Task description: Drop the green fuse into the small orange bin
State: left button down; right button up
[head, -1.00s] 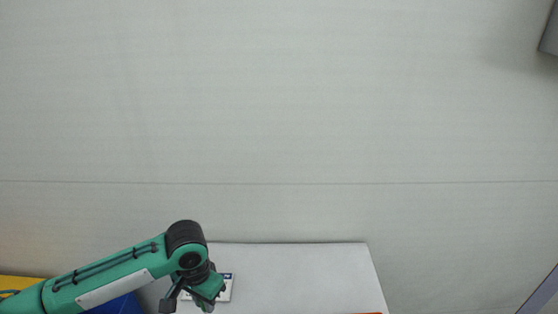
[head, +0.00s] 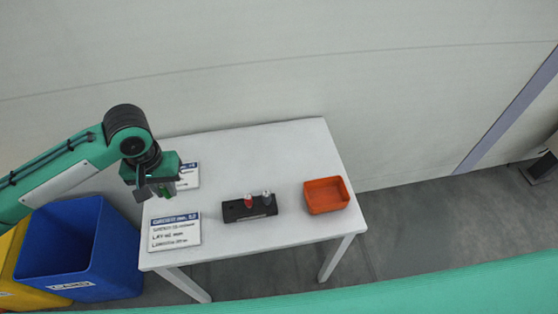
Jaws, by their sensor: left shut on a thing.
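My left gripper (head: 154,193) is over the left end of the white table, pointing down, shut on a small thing. A bit of green shows at its fingertips and looks like the green fuse (head: 165,191), mostly hidden by the fingers. The small orange bin (head: 326,195) stands on the table's right side, open at the top, and looks empty. The gripper is well left of the bin. My right gripper is not in view.
A black fuse block (head: 248,211) with a red fuse and a grey one sits mid-table, between gripper and bin. White label cards (head: 174,232) lie at the left of the white table (head: 270,150). A blue bin (head: 77,240) and a yellow bin (head: 12,275) stand left.

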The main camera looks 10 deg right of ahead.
aim_at(319, 198)
jog(key=z, duration=0.7)
jog(key=l+u, duration=0.3)
jog(key=l, duration=0.9)
